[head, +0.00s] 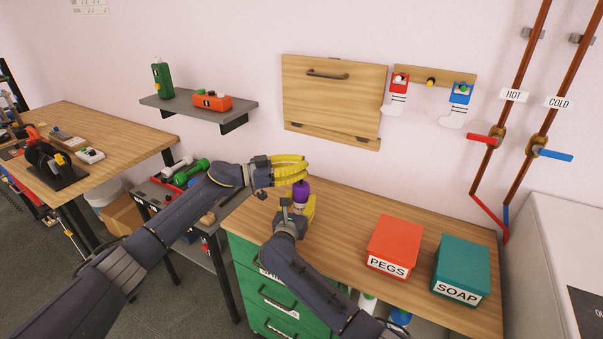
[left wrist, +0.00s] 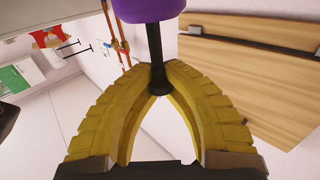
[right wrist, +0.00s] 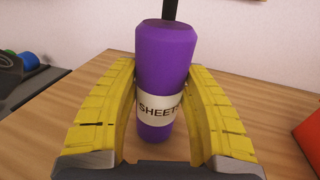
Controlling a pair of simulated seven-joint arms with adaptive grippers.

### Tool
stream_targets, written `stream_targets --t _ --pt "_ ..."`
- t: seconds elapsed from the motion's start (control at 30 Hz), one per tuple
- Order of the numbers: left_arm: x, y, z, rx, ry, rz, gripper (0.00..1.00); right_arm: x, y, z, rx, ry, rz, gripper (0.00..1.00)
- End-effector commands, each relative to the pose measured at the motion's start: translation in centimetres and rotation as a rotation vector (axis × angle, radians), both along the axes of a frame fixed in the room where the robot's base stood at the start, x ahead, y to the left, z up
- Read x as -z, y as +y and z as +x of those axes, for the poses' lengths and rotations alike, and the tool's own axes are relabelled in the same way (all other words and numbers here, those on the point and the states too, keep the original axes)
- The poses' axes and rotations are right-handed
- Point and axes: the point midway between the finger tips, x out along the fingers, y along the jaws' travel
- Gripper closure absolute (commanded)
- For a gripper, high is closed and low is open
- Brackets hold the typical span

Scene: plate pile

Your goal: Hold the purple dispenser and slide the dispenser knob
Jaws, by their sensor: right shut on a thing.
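The purple dispenser (head: 301,190) stands upright above the right-hand wooden bench, with a white label reading "SHEET" in the right wrist view (right wrist: 165,60). My right gripper (head: 306,205) is shut on its body, one yellow finger on each side. A black rod (right wrist: 170,9) with a knob end sticks out of its top. In the left wrist view the black knob (left wrist: 159,88) sits between the yellow fingers of my left gripper (left wrist: 158,66). Those fingertips close in on the rod from both sides. In the head view my left gripper (head: 304,168) is just above the dispenser.
A red PEGS box (head: 393,247) and a teal SOAP box (head: 461,270) stand to the right on the bench (head: 350,213). A wall shelf (head: 195,107) holds green and orange items. Red and blue holders (head: 460,94) hang on the back wall.

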Motion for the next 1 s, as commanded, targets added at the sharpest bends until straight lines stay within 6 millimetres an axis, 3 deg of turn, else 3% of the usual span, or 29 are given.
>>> stream_targets --t 0.17,0.2,0.53,0.83,1.0 --pt "-0.4 0.1 0.1 -0.001 -0.004 -0.005 1.0 0.4 -0.2 0.0 0.004 0.007 0.001 0.99" --pt "-0.5 0.1 0.1 -0.001 -0.004 -0.005 0.92 0.4 -0.2 0.0 0.004 0.007 0.001 0.99" --pt "-0.3 0.0 0.1 0.0 -0.002 -0.005 0.53 0.4 -0.2 -0.1 0.003 0.007 0.0 0.99" --pt "-0.2 0.2 0.0 0.0 -0.001 -0.003 0.53 0.4 -0.1 -0.1 0.002 0.007 0.0 0.99" --pt "-0.1 1.7 -0.4 -0.001 0.0 -0.002 0.53 0.4 -0.1 -0.1 0.002 0.006 0.0 0.99"
